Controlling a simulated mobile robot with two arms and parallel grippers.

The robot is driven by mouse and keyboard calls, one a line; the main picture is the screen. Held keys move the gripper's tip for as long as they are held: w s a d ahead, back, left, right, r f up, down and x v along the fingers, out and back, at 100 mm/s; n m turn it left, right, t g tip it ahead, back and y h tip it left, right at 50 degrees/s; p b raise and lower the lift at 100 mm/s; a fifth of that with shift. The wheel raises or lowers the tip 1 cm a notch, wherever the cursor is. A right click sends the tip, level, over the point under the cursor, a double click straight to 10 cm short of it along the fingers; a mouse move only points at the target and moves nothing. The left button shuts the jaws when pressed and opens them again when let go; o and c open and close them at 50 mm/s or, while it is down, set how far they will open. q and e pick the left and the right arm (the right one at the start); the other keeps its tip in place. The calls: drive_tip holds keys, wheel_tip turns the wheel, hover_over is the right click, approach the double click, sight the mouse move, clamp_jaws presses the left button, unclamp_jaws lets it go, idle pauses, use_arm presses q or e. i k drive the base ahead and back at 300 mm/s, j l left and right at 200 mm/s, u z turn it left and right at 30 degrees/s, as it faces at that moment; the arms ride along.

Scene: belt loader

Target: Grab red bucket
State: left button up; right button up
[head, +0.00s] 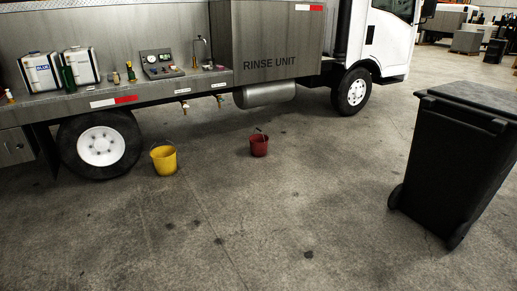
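The red bucket (259,146) stands upright on the concrete floor, near the middle of the head view, in front of the truck's rinse unit. Its dark handle shows above the rim. A yellow bucket (164,160) stands to its left, close to the truck's rear wheel, with its handle raised. Neither of my grippers shows in the head view.
The truck (276,41) with its rinse unit spans the back. Its ledge holds white containers (41,72), bottles and a gauge panel (160,64). A black wheeled bin (452,157) stands at the right. The floor in front of the buckets is clear.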

sight(259, 141)
drive_tip(key=i+l+z, duration=0.25)
drive_tip(key=i, duration=0.3)
drive_tip(key=i+z, duration=0.25)
drive_tip(key=i, duration=3.15)
drive_tip(key=i+l+u, duration=0.25)
drive_tip(key=i, duration=0.25)
drive_tip(key=i+l+u, duration=0.15)
drive_tip(key=i+u, duration=0.15)
drive_tip(key=i, duration=0.25)
drive_tip(key=i+l+u, duration=0.25)
drive_tip(key=i+l, duration=0.15)
drive_tip(key=i, duration=0.05)
